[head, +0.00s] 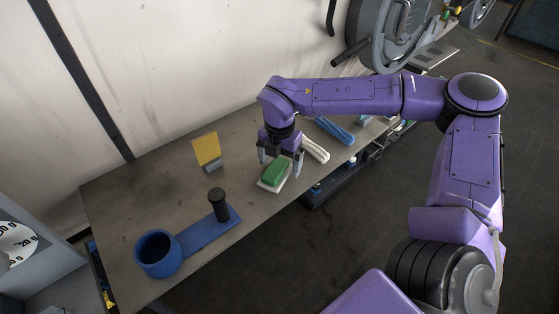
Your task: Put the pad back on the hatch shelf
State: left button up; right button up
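A pad (275,174), green on top with a whitish lower layer, lies on the brown-grey shelf (130,205) near its front edge. My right gripper (280,165) points down at the pad, its two fingers spread apart. The pad's near part shows in front of the fingers; I cannot tell whether they touch it. The round hatch (395,35) of the machine is at the top. My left gripper is not in view.
A blue holder with a ring cup (158,254) and a dark upright knob (218,204) stands at the front left. A yellow card on a grey block (207,152) stands behind. White (315,150) and blue (335,130) rolls lie right of the gripper.

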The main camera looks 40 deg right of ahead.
aim_at(280, 162)
notch_tip(280, 162, up, 12)
jog(key=b, duration=0.1)
dwell(0.4)
jog(key=shift+r, duration=0.1)
